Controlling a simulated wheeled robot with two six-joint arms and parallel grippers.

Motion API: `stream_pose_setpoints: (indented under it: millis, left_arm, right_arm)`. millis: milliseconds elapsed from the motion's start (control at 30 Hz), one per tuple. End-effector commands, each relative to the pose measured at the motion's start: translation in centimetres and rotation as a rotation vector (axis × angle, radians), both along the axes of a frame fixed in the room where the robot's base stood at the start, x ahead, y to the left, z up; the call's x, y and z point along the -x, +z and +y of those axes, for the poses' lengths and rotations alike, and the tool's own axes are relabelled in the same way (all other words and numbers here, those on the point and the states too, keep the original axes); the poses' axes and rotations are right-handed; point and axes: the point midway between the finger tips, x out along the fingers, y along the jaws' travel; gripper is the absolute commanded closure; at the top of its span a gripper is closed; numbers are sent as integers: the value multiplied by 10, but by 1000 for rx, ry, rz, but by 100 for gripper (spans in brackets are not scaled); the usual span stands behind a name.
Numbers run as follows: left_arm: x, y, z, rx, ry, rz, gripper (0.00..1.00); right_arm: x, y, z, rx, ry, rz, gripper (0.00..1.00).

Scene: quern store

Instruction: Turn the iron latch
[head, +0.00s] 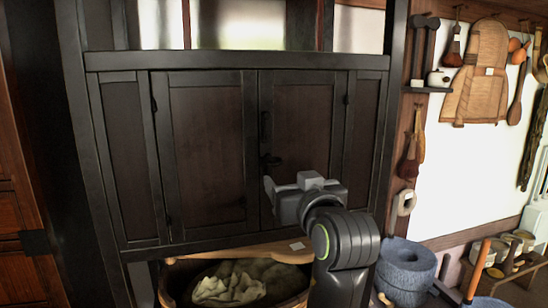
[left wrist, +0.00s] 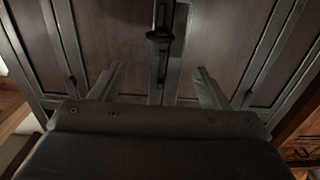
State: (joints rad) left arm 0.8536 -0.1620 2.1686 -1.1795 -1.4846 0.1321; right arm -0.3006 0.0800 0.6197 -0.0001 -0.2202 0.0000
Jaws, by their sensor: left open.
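The dark iron latch (head: 269,160) sits on the seam between the two cabinet doors, below a vertical pull handle (head: 265,126). In the left wrist view the latch (left wrist: 160,35) shows at the top middle, dark against the doors. My left gripper (head: 271,189) is just below the latch in the head view, facing the doors. Its two fingers are spread apart and empty in the left wrist view (left wrist: 159,72), with the latch beyond and between them. A clear gap to the latch seems to remain. My right gripper is in neither view.
The dark cabinet doors (head: 208,150) are closed. Below stands a basket (head: 168,288) with cloth (head: 230,284) and a wooden paddle. A grey stone quern (head: 405,270) stands at lower right. Utensils and a woven piece (head: 478,75) hang on the right wall.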

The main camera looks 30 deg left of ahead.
Motion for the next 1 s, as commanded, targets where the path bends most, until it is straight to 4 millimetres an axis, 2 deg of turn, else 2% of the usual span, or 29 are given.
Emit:
stream_pose_setpoints:
  millis: [700,1000]
  left_arm:
    - [-69,3,82,-3,2,4,31]
    - [-81,-1,96,1,0,2,31]
  right_arm:
    - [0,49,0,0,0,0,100]
    - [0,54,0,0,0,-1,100]
